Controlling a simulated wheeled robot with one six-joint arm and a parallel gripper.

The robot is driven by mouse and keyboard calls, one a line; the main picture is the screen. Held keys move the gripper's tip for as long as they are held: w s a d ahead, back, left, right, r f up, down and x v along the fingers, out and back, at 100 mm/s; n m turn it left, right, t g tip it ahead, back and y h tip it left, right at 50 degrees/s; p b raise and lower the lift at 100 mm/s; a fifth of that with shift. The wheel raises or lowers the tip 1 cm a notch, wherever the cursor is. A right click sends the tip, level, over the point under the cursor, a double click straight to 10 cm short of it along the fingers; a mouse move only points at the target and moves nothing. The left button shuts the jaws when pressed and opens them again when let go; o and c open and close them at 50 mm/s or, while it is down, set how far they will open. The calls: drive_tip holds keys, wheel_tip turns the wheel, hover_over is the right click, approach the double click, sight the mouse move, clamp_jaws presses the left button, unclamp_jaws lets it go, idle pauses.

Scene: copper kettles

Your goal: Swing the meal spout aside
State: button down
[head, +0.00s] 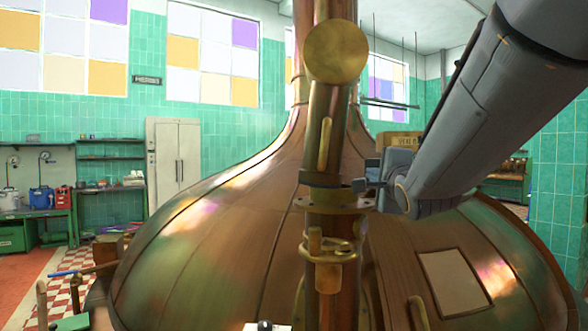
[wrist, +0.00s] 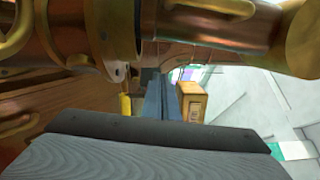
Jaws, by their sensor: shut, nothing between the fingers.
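The meal spout (head: 325,120) is a copper and brass pipe with a round brass end cap (head: 336,51) and a small brass handle (head: 325,145). It stands above a bolted flange (head: 335,203) on a lower copper pipe, in front of the big kettle. In the wrist view the spout (wrist: 225,30) runs across the top to the right. My gripper (head: 362,186) is shut and empty, close by the right side of the flange joint. In the wrist view its fingers (wrist: 153,92) point at the joint; I cannot tell whether they touch it.
The copper kettle dome (head: 220,240) fills the middle, with a pale square hatch (head: 450,283) at right. A brass latch (head: 328,250) sits on the lower pipe. A labelled box (head: 400,140) stands behind my gripper and shows in the wrist view (wrist: 192,102). Free air lies left of the spout.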

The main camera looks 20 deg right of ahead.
drive_tip(key=shift+w, duration=0.1)
drive_tip(key=p+x, duration=0.2)
drive_tip(key=x, duration=0.7)
drive_tip(key=shift+w+d, duration=0.2)
drive_tip(key=shift+w, duration=0.1)
drive_tip(key=w+a, duration=0.1)
drive_tip(key=w+a+p, duration=0.1)
drive_tip(key=a, duration=0.1)
drive_tip(key=shift+r, duration=0.25)
drive_tip(key=shift+a, duration=0.25)
